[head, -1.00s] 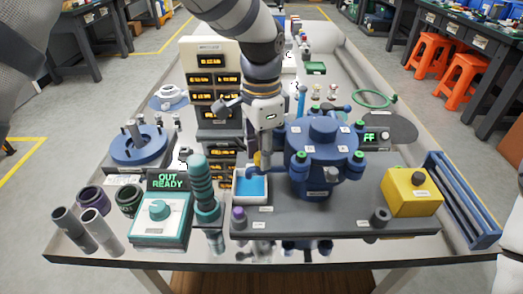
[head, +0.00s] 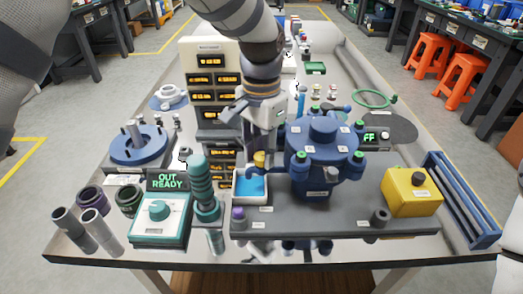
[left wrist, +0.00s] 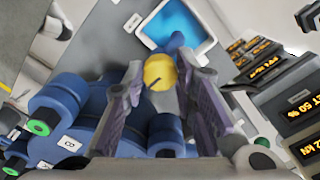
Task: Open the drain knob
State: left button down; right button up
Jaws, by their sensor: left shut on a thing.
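The yellow drain knob (head: 260,159) sits on the side of the blue vessel (head: 322,150), above a tray of blue liquid (head: 251,186). My left gripper (head: 263,150) reaches down from above and is shut on the knob. In the left wrist view the round knob (left wrist: 160,72), with a dark line on its face, sits between the two fingertips (left wrist: 161,82). The tray (left wrist: 208,47) shows just beyond it there. The fingers partly hide the knob in the head view. My right gripper is not in view.
The blue vessel's green-tipped clamps (head: 302,156) stand close right of my gripper. Stacked display units (head: 214,85) stand close left. A teal ribbed cylinder (head: 203,185) and a control box reading "OUT READY" (head: 160,215) are at front left. A yellow box (head: 411,192) is at right.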

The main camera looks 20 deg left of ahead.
aim_at(261, 156)
pick_arm(q)
jog(key=c, duration=1.6)
grip_release()
jog(key=shift+o, duration=0.2)
notch_tip(261, 156, up, 12)
